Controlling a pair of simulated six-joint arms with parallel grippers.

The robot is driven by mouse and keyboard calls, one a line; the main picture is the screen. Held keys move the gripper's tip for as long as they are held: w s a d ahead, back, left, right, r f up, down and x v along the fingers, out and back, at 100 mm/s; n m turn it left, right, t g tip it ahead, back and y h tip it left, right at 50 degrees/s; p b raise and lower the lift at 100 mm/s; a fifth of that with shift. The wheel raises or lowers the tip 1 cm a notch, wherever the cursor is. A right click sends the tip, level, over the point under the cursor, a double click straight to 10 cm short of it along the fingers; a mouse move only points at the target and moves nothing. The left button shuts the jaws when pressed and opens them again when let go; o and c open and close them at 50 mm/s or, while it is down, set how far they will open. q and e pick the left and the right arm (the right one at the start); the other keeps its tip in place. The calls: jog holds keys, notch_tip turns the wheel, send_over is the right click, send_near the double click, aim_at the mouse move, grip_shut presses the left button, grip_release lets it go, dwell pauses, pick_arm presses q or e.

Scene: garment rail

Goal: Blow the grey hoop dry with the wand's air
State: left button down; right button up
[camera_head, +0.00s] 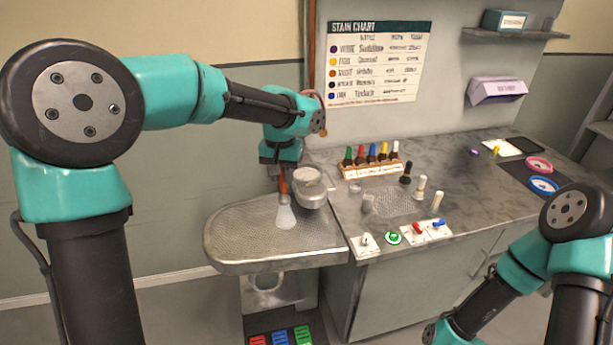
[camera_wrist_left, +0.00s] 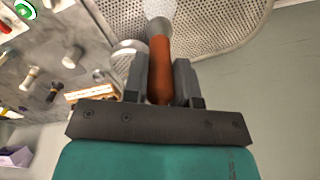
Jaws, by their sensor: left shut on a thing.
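My left gripper (camera_head: 283,178) is shut on an orange-brown wand (camera_head: 283,186), held pointing down above a perforated grey board (camera_head: 235,232). The left wrist view shows the wand (camera_wrist_left: 159,70) between the two dark fingers (camera_wrist_left: 160,85). A pale cone (camera_head: 286,217) spreads below the wand's tip; I cannot tell if it is nozzle or air. A round grey-rimmed piece with a pale top (camera_head: 308,180) is just right of the wand, apart from the cone; it may be the grey hoop, but I cannot be sure.
A rack of coloured bottles (camera_head: 370,167) stands at the back of the counter, with loose bottles (camera_head: 420,188) nearby. A pink hoop (camera_head: 528,162) and a blue hoop (camera_head: 532,187) lie on a dark mat at right. Switches (camera_head: 416,228) line the front edge.

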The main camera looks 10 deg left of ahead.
pick_arm(q)
jog(key=shift+r, duration=0.1)
jog(key=shift+r, duration=3.95)
